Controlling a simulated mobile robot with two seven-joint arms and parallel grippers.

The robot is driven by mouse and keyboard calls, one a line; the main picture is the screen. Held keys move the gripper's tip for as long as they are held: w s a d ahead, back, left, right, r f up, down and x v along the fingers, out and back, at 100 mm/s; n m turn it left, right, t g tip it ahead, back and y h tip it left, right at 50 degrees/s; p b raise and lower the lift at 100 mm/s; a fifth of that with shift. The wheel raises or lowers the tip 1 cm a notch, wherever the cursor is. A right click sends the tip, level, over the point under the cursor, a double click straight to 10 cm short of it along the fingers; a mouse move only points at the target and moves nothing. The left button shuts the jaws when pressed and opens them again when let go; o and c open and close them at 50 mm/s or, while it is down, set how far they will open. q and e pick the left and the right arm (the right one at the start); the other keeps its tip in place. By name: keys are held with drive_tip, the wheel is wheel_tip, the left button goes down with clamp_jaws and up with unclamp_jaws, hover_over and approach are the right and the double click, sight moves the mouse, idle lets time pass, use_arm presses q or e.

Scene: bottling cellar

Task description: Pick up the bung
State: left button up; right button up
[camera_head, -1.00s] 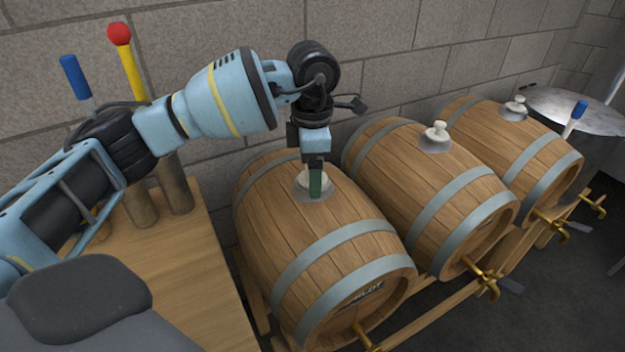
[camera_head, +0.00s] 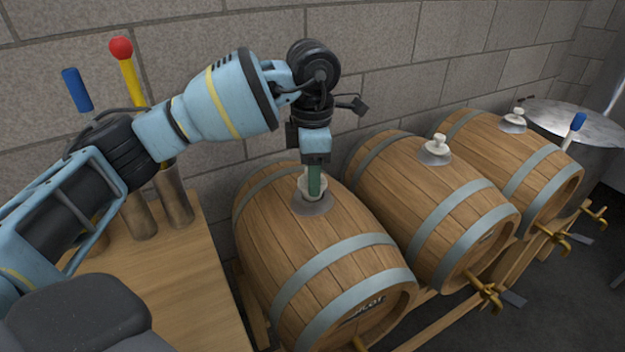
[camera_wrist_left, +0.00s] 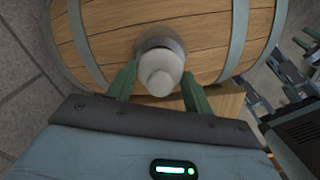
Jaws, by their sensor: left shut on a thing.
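The bung (camera_head: 307,188) is pale, with a rounded knob. It is at the top of the nearest barrel (camera_head: 275,226), over the grey collar (camera_head: 311,206). My left gripper (camera_head: 314,184) points down from above, its green fingers shut on the bung. In the left wrist view, the bung (camera_wrist_left: 159,80) is between the two fingers (camera_wrist_left: 157,92), with the grey collar behind it. The fingers hide part of the bung in the head view. I cannot tell clearly whether its lower end is clear of the hole. My right gripper is not in view.
Two more barrels (camera_head: 412,195) (camera_head: 488,142) stand to the right, each with a pale bung on top. A wooden bench (camera_head: 185,275) with tubes holding blue- and red-ended tools is at left. A block wall (camera_head: 400,70) runs behind. Brass taps (camera_head: 486,291) stick out in front.

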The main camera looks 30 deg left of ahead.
use_arm(q)
drive_tip(key=s+d+r, duration=0.1)
drive_tip(key=s+d, duration=0.3)
drive_tip(key=d, duration=0.3)
drive_tip(key=s+d+r, duration=0.1)
drive_tip(key=s+d, duration=0.3)
drive_tip(key=d, duration=0.3)
drive_tip(key=shift+r+b, duration=0.25)
drive_tip(key=shift+b, duration=0.2)
drive_tip(key=shift+a, duration=0.1)
drive_tip(key=s+a+f+m, duration=0.2)
drive_tip(key=s+a+m, duration=0.2)
drive_tip(key=m, duration=0.8)
drive_tip(key=s+a+f+m, duration=0.2)
drive_tip(key=s+a+m, duration=0.2)
drive_tip(key=m, duration=0.9)
drive_tip(key=shift+a+f, duration=0.1)
drive_tip(key=shift+a, duration=0.1)
